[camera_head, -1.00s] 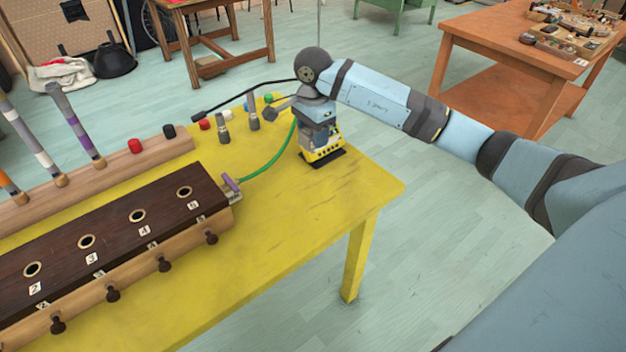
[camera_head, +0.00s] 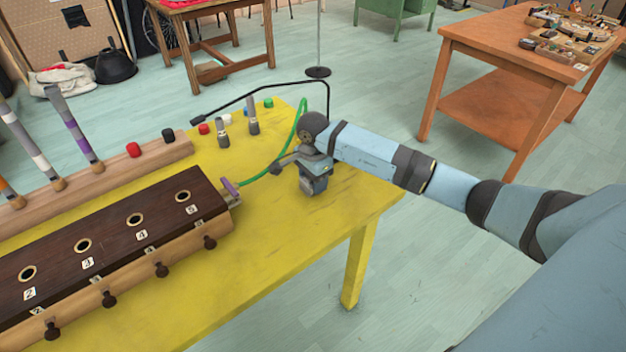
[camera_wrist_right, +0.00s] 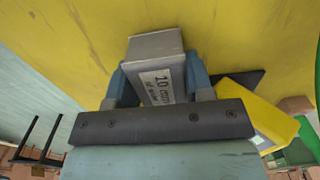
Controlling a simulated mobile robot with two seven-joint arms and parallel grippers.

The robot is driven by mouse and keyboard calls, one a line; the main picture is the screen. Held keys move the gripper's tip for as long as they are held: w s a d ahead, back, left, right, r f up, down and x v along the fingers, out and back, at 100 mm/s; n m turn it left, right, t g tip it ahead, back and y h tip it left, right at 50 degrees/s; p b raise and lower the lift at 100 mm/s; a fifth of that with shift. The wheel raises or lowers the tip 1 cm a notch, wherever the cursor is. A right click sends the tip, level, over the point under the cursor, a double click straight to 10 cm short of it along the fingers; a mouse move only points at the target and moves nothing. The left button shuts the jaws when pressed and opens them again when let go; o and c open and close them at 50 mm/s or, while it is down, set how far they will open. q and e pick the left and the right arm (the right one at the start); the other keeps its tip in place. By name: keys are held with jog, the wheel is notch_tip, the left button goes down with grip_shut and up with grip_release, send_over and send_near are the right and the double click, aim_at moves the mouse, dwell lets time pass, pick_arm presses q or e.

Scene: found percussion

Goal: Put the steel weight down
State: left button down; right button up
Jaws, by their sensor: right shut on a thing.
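The steel weight (camera_wrist_right: 158,47) is a grey block with a white label reading "10 cm of…" in the right wrist view. My right gripper (camera_wrist_right: 158,82) is shut on it, with a blue finger on each side. In the head view my right gripper (camera_head: 314,168) is low over the right part of the yellow table (camera_head: 270,240), with the weight (camera_head: 314,187) below it. I cannot tell whether the weight's underside touches the tabletop. My left gripper is out of view.
A yellow thing (camera_wrist_right: 252,108) and a flat black piece (camera_wrist_right: 243,77) are close beside the gripper. A green hose (camera_head: 270,173) runs from the dark wooden chest (camera_head: 110,240) to behind my wrist. The table's front right is clear.

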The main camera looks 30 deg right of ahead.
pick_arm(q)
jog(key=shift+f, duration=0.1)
pick_arm(e)
jog(key=o, duration=1.1)
jog(key=shift+f, duration=0.1)
jog(key=shift+r, duration=0.25)
pick_arm(q)
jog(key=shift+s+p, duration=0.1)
jog(key=shift+p, duration=0.35)
pick_arm(e)
notch_tip(320, 180, up, 12)
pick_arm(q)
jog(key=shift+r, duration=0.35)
pick_arm(e)
jog(key=shift+f, duration=0.1)
jog(key=shift+s, duration=0.1)
